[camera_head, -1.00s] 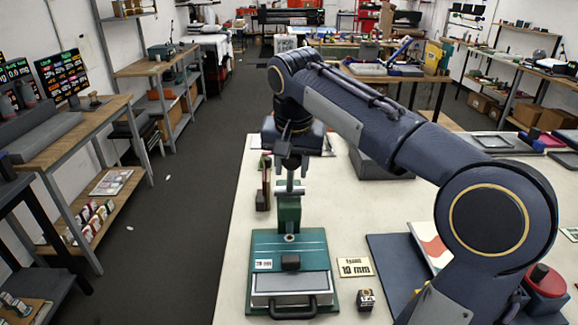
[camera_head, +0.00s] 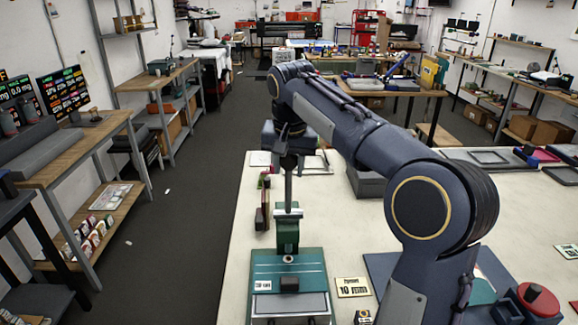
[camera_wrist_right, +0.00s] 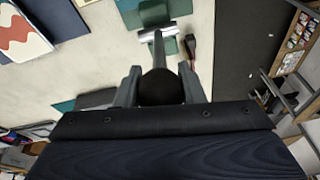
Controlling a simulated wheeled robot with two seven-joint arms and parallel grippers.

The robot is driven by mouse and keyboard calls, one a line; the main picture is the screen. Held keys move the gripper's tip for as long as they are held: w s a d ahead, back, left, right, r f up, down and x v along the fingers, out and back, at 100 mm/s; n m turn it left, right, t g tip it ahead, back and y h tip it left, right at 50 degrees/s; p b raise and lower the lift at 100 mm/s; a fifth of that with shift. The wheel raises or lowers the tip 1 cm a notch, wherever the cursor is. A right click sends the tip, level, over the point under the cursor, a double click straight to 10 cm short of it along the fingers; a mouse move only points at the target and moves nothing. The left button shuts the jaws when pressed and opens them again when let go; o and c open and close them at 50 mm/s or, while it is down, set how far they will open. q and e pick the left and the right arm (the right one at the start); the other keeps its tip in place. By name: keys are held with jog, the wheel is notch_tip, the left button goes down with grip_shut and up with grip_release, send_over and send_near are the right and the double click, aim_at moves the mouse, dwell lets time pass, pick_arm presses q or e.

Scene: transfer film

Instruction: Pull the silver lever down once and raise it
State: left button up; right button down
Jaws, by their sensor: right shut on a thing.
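The green press (camera_head: 288,238) stands on the pale table, with a label plate and a black block on its base. Its silver lever (camera_head: 288,190) points up from the top of the green column. My right gripper (camera_head: 289,150) is at the lever's upper end. In the right wrist view, the fingers of my right gripper (camera_wrist_right: 160,82) are shut on the lever's dark round knob (camera_wrist_right: 160,90), and the silver shaft (camera_wrist_right: 159,48) runs from it towards the press. My left gripper is not in view.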

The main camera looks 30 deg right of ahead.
jog(key=shift+w, duration=0.1)
jog(key=c, duration=0.9)
grip_release()
jog(key=shift+c, duration=0.2)
jog(key=v, duration=0.7)
jog(key=shift+a+r, duration=0.1)
jog(key=shift+r, duration=0.25)
